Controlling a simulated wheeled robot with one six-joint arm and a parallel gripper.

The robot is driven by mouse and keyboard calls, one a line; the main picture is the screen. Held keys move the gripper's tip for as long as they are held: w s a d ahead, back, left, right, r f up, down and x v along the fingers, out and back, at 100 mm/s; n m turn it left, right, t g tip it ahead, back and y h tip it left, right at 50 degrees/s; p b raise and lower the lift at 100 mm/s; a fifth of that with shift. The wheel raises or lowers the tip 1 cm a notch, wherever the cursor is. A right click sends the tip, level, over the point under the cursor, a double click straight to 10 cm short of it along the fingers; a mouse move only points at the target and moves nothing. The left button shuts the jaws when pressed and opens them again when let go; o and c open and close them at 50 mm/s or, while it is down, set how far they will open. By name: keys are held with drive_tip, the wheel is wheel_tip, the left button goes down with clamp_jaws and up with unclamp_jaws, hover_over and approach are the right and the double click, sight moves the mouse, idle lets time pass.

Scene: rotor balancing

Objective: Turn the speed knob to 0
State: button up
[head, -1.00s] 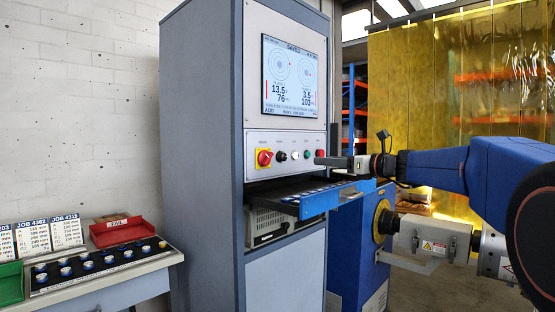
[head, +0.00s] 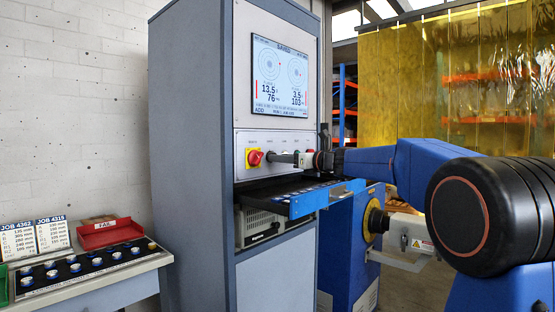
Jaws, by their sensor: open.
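The control panel (head: 240,143) is on the front of the tall grey cabinet. The black knob beside the red switch and the buttons further right are mostly hidden by the gripper. I cannot read the panel labels, nor tell the speed knob's setting or whether the fingers touch it.
A screen (head: 280,75) with two round plots is above the panel. An open blue drawer (head: 318,198) sticks out just below my gripper. At left, a bench (head: 100,278) bears a red FAIL bin (head: 105,234), several small round parts and job cards (head: 52,234).

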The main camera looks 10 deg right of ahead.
drive_tip(key=shift+x, duration=1.25)
drive_tip(key=c, duration=1)
drive_tip(key=shift+c, duration=0.2)
drive_tip(key=shift+n, duration=7.9)
